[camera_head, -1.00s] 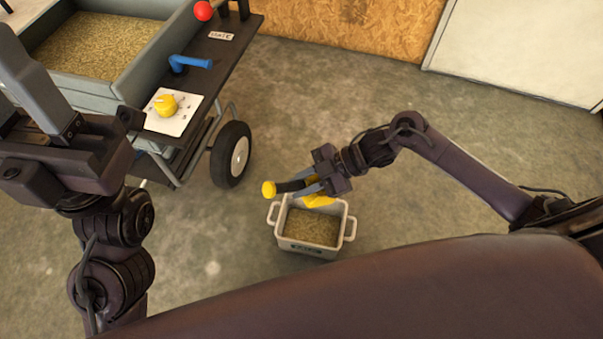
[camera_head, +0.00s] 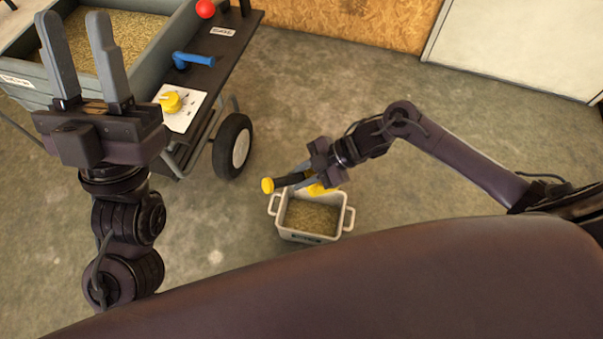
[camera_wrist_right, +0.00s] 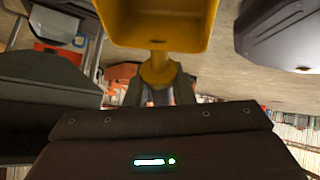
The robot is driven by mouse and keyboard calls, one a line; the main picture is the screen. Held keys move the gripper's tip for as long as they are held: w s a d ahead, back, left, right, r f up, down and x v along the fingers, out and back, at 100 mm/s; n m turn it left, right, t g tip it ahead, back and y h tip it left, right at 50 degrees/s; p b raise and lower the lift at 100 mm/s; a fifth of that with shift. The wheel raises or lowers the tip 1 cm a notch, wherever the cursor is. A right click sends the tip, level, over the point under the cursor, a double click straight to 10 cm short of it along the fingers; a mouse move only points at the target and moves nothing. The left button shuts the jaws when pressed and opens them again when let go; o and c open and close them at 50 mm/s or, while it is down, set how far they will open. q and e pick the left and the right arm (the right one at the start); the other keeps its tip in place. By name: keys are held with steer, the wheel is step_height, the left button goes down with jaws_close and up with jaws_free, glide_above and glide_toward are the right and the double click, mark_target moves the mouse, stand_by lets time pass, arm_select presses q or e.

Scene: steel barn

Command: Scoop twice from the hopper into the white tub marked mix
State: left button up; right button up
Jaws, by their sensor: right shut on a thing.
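The grey hopper (camera_head: 150,62) stands on a wheeled cart at the upper left and holds tan pellets. The white tub (camera_head: 309,238) stands on the floor with similar pellets in it; its front marking is too small to read. My right gripper (camera_head: 305,170) is shut on the black handle of a yellow scoop (camera_head: 318,190) above the tub's back edge. In the right wrist view the scoop's yellow bowl (camera_wrist_right: 155,42) fills the top middle and looks empty inside. My left gripper (camera_head: 93,62) is open and empty, fingers pointing up, in front of the hopper.
The cart carries a blue lever (camera_head: 193,60), a yellow knob on a white plate (camera_head: 184,112) and a red ball (camera_head: 205,9). Its black wheel (camera_head: 232,146) stands left of the tub. The concrete floor (camera_head: 330,80) behind the tub is clear.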

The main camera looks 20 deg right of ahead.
steer(key=shift+r+p, duration=0.15)
steer(key=shift+p, duration=0.25)
steer(key=shift+h+p, duration=0.35)
steer(key=shift+h, duration=0.15)
steer(key=shift+r+h+p, duration=0.1)
steer(key=shift+h+p, duration=0.2)
arm_select(q)
steer(key=w+d+f+g+y, duration=0.2)
steer(key=w+f+g, duration=0.1)
steer(key=f, duration=0.5)
steer(key=w+d+f+n+g+y, duration=0.1)
steer(key=w+d+f+g+y, duration=0.1)
steer(key=f+g, duration=0.4)
steer(key=shift+w+f+g+y+p, duration=0.3)
steer(key=shift+w+f+y, duration=0.2)
steer(key=shift+w+f, duration=0.8)
steer(key=shift+s+f, duration=0.15)
